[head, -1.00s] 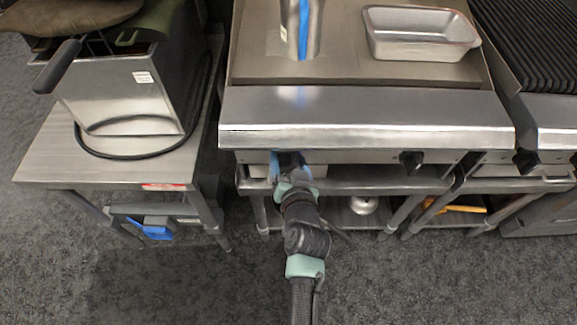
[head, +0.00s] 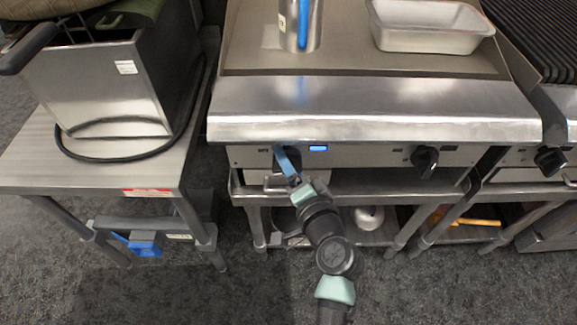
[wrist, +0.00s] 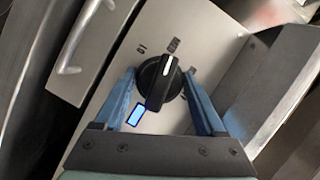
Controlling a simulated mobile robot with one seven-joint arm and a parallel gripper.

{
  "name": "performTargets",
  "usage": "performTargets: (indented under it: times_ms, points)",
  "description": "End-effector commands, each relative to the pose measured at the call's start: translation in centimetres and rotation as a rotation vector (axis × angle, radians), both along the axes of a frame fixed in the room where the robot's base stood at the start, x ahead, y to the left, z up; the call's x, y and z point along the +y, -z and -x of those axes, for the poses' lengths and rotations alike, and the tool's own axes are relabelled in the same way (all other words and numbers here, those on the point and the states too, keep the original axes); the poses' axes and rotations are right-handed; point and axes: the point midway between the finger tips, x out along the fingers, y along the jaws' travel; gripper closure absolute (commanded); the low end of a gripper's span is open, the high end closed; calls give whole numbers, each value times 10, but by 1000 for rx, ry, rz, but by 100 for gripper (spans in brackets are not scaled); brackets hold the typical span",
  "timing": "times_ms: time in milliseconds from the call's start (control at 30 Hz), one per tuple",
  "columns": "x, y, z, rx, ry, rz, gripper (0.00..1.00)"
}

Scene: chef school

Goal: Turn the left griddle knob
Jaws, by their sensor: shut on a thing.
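The left griddle knob (wrist: 160,82) is black and round with a white line on its grip. It sits on the griddle's steel front panel (wrist: 195,40). In the wrist view, the blue fingers of my gripper (wrist: 159,73) stand on either side of the knob, and the gripper is shut on it. In the head view, my gripper (head: 287,160) is at the left part of the panel, under the front ledge, and mostly hides the knob. A small blue light (head: 318,148) is lit just right of the knob; it also shows in the wrist view (wrist: 137,114).
Another black griddle knob (head: 425,160) is farther right on the panel. A metal pan (head: 430,28) and a metal container (head: 299,25) stand on the griddle top. A side table (head: 30,150) with a fryer-like steel box (head: 100,85) stands left. Open floor lies in front.

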Motion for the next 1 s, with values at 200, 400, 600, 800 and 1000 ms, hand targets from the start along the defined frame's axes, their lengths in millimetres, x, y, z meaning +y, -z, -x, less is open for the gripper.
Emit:
performTargets:
  times_ms: [200, 400, 600, 800, 1000]
  points:
    - [1, 2, 0, 3, -2, -36, 83]
    - [1, 1, 1, 3, -2, -39, 83]
    - [1, 1, 1, 3, -2, -39, 26]
    - [0, 1, 0, 2, -1, -38, 16]
    - [-1, 0, 2, 2, 0, -37, 16]
